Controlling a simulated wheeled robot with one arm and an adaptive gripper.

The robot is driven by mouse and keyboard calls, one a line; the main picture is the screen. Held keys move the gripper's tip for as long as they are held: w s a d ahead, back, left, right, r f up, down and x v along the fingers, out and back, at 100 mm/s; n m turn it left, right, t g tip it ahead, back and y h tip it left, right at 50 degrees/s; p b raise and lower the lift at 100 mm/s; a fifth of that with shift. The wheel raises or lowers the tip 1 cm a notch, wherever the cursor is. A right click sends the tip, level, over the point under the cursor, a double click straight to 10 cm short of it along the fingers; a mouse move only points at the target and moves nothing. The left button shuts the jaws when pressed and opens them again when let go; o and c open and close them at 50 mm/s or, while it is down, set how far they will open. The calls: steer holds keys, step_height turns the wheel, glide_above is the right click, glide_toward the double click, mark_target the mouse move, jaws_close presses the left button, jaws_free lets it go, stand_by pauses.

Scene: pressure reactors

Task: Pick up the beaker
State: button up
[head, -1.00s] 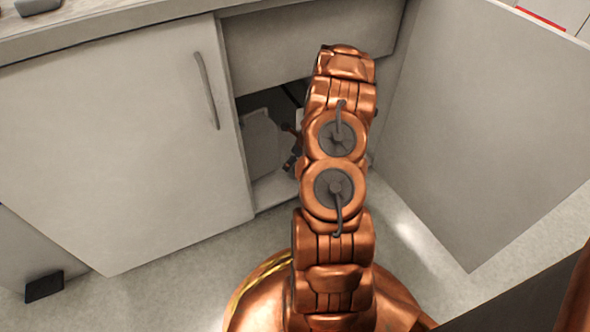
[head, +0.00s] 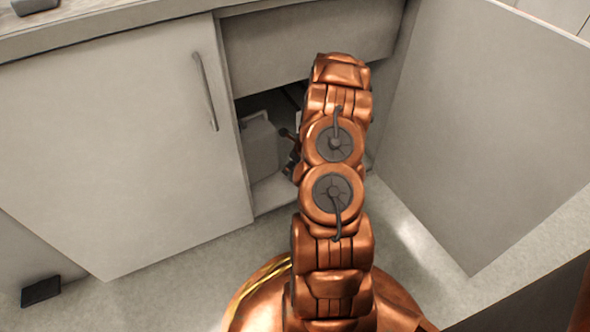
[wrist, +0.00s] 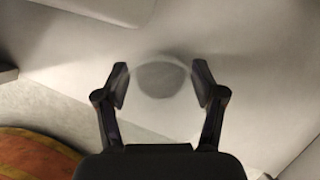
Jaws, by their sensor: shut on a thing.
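The beaker (wrist: 162,92) is a clear, rounded vessel in the wrist view, its edges faint against the pale surface. It sits between the two dark fingers of my gripper (wrist: 160,82), which are shut on its sides. In the head view my copper arm reaches into the open cabinet and hides the beaker. Only a small dark part of the wrist end shows left of the arm there.
A pale jug-like container (head: 262,146) stands inside the cabinet, left of my arm. A closed cabinet door (head: 120,150) is on the left; an open door (head: 480,130) stands on the right. A drawer-like panel (head: 310,45) spans above the opening.

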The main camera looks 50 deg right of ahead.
steer(key=shift+r, duration=0.1)
steer(key=shift+c, duration=0.3)
step_height(320, 180, up, 3)
steer(key=p, duration=0.2)
steer(key=shift+r+p, duration=0.15)
steer(key=shift+p, duration=0.25)
steer(key=shift+s+r, duration=0.1)
steer(key=shift+s, duration=0.1)
steer(key=s+a+p, duration=0.1)
steer(key=s+p, duration=0.1)
steer(key=s, duration=0.5)
steer(key=s+a+r+p, duration=0.1)
steer(key=s+a+p, duration=0.1)
steer(key=s, duration=0.6)
steer(key=shift+a+r, duration=0.15)
steer(key=shift+a, duration=0.1)
